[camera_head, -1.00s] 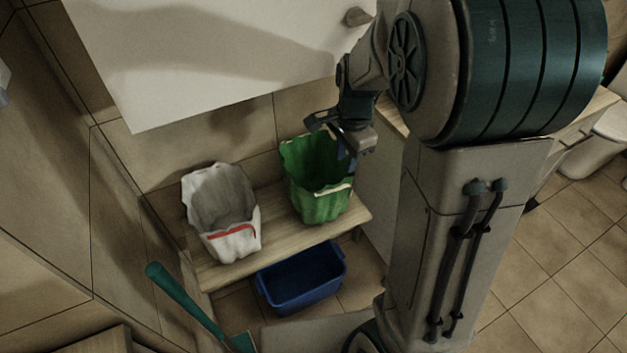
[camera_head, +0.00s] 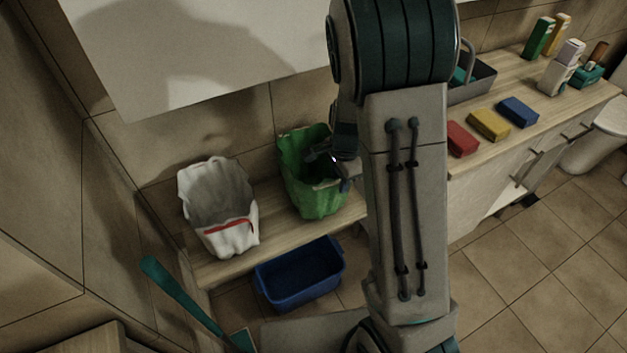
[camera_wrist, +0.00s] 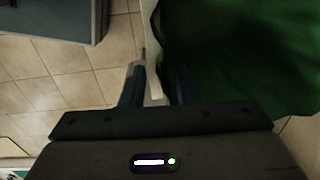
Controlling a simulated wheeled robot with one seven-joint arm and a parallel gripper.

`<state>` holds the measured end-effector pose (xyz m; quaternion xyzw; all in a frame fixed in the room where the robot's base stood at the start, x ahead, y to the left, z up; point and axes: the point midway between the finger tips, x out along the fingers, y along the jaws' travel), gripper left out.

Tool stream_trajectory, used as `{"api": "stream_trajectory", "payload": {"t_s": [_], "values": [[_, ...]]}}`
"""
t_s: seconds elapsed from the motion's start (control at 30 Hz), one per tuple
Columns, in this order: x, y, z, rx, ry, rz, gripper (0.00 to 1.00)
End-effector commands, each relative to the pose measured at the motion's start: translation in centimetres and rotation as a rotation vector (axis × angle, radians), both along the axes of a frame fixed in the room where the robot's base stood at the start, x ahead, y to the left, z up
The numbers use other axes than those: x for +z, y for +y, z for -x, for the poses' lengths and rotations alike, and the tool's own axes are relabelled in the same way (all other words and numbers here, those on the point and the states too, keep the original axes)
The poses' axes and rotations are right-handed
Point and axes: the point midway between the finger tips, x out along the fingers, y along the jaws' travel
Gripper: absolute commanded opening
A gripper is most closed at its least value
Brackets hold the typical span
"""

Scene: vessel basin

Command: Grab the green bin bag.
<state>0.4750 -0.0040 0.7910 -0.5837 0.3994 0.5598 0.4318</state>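The green bin bag (camera_head: 321,200) stands open-topped on a low wooden bench, with a pale strip along its front right rim. My gripper (camera_head: 333,172) is at the bag's right rim, one finger over the opening and the other outside. In the wrist view the bag (camera_wrist: 245,55) fills the upper right. There my gripper (camera_wrist: 158,78) has its fingers apart, with the pale strip of the rim between them. The right finger lies against the green side. My arm hides part of the bag's right side in the head view.
A white bag (camera_head: 222,208) with a red strip stands left on the bench (camera_head: 274,226). A blue basin (camera_head: 300,276) sits below. A white panel (camera_head: 200,55) hangs above. A counter (camera_head: 485,150) with sponges and bottles is right. A teal-handled tool (camera_head: 180,290) leans lower left.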

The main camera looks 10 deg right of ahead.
Motion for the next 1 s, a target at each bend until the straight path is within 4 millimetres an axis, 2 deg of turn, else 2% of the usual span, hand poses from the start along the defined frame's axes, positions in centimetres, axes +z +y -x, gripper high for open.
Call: {"api": "stream_trajectory", "payload": {"t_s": [0.1,0.37,0.5,0.87,1.0], "values": [[-1.37,0.01,0.00,-0.001,0.002,0.001,0.28],[-1.60,0.02,-0.04,0.000,0.000,0.000,0.28],[-1.59,0.03,-0.03,0.000,0.000,0.000,0.00],[-1.50,0.04,-0.05,0.000,0.000,0.000,0.00],[-0.78,0.08,-0.07,0.001,-0.001,0.000,0.00]]}}
